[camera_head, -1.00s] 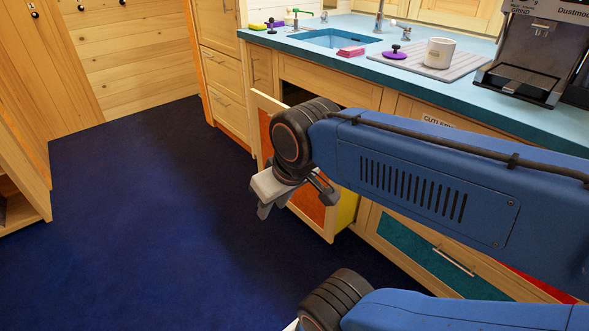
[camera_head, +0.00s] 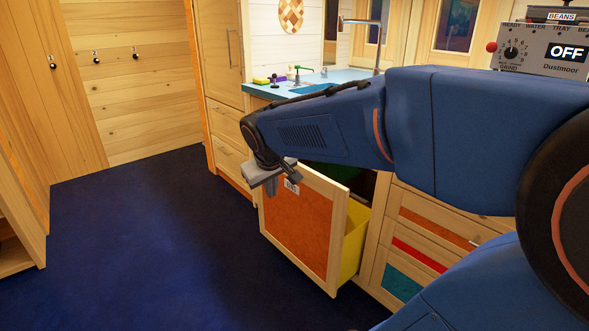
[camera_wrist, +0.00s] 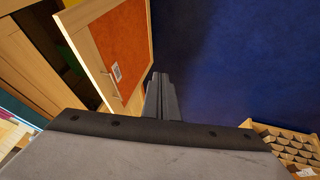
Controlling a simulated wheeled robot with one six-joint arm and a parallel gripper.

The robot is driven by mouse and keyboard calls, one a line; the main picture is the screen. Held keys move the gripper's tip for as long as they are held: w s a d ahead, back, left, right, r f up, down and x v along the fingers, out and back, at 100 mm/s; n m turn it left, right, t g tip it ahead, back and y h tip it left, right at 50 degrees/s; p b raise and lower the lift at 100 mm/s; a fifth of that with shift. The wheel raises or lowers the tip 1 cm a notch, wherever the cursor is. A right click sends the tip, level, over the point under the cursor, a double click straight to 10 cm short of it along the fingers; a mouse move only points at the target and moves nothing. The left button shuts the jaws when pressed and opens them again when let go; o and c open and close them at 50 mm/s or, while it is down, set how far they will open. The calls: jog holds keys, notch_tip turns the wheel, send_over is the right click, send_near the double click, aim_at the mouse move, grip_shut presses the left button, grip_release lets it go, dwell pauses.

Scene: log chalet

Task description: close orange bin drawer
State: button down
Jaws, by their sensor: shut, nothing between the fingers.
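The orange bin drawer (camera_head: 301,226) stands pulled out from the counter. Its orange front panel has a light wood frame and a small label near the top, and a yellow bin (camera_head: 354,240) shows behind it. In the wrist view the orange front (camera_wrist: 119,42) is at the upper left, with its label and a slim handle. My gripper (camera_head: 271,186) is shut and empty, in front of the drawer front near its upper left edge. In the wrist view the closed fingers (camera_wrist: 161,97) point past the drawer front over the blue floor. I cannot tell whether they touch it.
Drawers with orange, red and teal fronts (camera_head: 402,283) sit right of the open drawer. A tall wood cabinet (camera_head: 219,52) stands at its left. The dark blue floor (camera_head: 140,250) in front is clear. A coffee machine (camera_head: 545,48) is at upper right.

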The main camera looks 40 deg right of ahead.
jog(key=w+d+f+h, duration=0.3)
jog(key=w+d, duration=1.4)
jog(key=x, duration=0.3)
jog(key=d+x, duration=0.1)
jog(key=x, duration=0.3)
jog(key=d+x, duration=0.1)
jog(key=x, duration=0.2)
jog(key=shift+s+d+r, duration=0.1)
jog(key=shift+s+r, duration=0.05)
jog(key=shift+s, duration=0.15)
jog(key=shift+d, duration=0.7)
jog(key=shift+d, duration=0.1)
jog(key=d, duration=1.8)
jog(key=shift+d+r, duration=0.15)
jog(key=shift+d, duration=0.05)
